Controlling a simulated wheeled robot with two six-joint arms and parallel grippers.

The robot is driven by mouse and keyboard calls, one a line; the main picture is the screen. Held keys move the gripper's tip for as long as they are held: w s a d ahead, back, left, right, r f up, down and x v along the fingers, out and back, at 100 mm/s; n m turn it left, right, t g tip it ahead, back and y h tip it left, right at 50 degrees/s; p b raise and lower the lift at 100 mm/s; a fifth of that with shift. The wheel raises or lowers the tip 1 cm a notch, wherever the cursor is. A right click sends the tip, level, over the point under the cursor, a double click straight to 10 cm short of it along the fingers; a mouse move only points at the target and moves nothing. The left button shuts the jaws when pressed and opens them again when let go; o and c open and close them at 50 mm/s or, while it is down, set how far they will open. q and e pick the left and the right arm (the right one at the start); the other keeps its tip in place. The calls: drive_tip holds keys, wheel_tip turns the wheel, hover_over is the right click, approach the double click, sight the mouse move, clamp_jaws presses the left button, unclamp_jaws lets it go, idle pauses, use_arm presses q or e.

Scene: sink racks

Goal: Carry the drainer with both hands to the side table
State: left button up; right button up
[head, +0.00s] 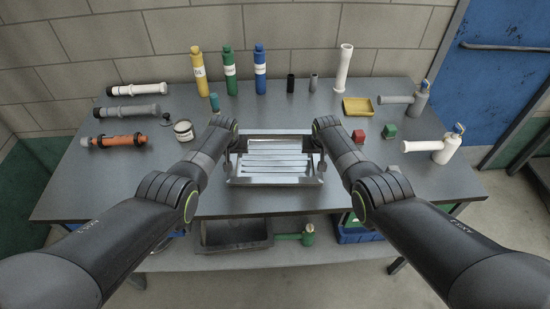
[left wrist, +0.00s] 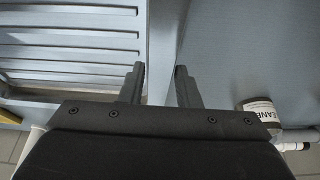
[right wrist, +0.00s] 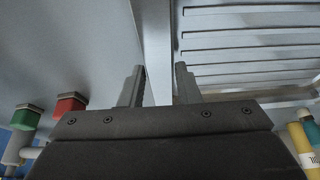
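The drainer (head: 275,181) is a shallow pale metal tray with a slatted bottom, on the grey table near its front edge. My left gripper (head: 231,158) is at its left side and my right gripper (head: 318,160) at its right side. In the left wrist view the fingers (left wrist: 160,68) stand apart on either side of the drainer's side wall (left wrist: 158,30). In the right wrist view the fingers (right wrist: 160,68) also straddle the side wall (right wrist: 154,35), with a gap showing. I cannot tell whether any finger touches it. No separate side table is identifiable.
The grey table (head: 110,185) holds bottles at the back, pipes (head: 118,140) and a jar (head: 184,130) at left. Red (head: 358,136) and green blocks, a yellow tray (head: 357,106) and white-handled fittings (head: 430,147) stand at right. A lower shelf holds a black bin (head: 235,236).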

use_arm(q)
clamp_jaws()
use_arm(e)
clamp_jaws()
use_arm(q)
drive_tip(key=shift+w+r, duration=0.1)
drive_tip(key=shift+r, duration=0.1)
use_arm(e)
drive_tip(key=shift+w+r, duration=0.1)
drive_tip(key=shift+r, duration=0.1)
